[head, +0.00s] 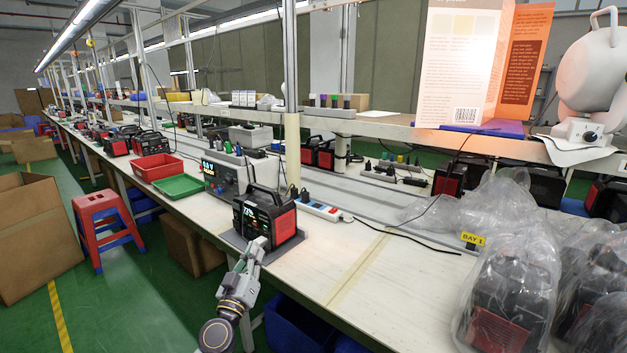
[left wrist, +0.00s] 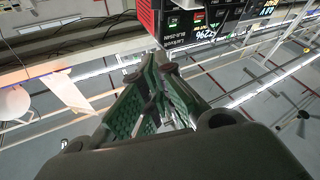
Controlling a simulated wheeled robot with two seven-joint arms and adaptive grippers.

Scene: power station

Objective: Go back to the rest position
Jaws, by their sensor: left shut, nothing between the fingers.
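My left gripper (head: 259,243) is shut and empty. It is at the front edge of the workbench (head: 375,285), just in front of the lower part of a black and red power station (head: 265,216) with a lit display. From the head view I cannot tell whether the fingertips touch it. In the left wrist view the closed green-padded fingers (left wrist: 152,68) point toward the power station (left wrist: 190,22), which shows at the top of the picture. My right gripper is not in view.
A grey tester box (head: 220,178), a green tray (head: 179,187) and a red tray (head: 157,167) stand left of the power station. A white power strip (head: 320,209) lies behind it. Plastic-wrapped units (head: 508,290) fill the right. The bench between is clear. A red stool (head: 103,222) stands on the floor.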

